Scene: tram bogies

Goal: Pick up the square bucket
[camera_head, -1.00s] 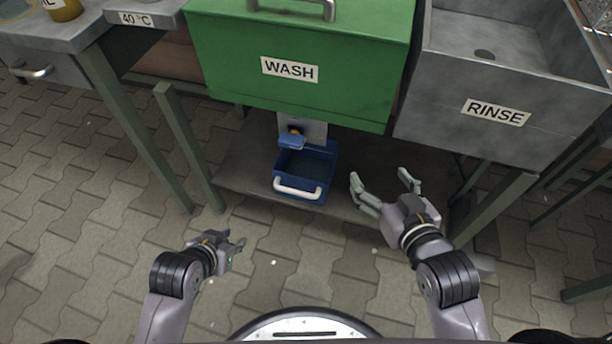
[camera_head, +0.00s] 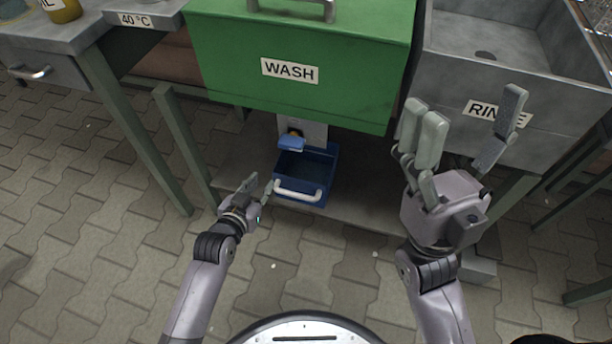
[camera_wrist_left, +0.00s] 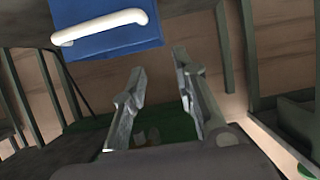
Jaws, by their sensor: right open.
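The square blue bucket (camera_head: 326,172) stands under the wash tank, with a white handle (camera_head: 298,190) along its front. My left gripper (camera_head: 259,184) is just left of the bucket's front, close to the handle's left end. In the left wrist view, its fingers (camera_wrist_left: 160,68) are apart with nothing between them. The bucket (camera_wrist_left: 115,42) and white handle (camera_wrist_left: 100,27) show there at the upper left, beyond the fingers. My right gripper (camera_head: 468,112) is open and empty, raised in front of the rinse basin. It is well to the right of the bucket.
The green wash tank (camera_head: 300,92) overhangs the bucket, with a small blue part (camera_head: 291,143) above the bucket's back. A low shelf (camera_head: 355,195) lies beneath. Table legs (camera_head: 185,140) stand to the left. The grey rinse basin (camera_head: 455,135) is at the right. Floor in front is clear.

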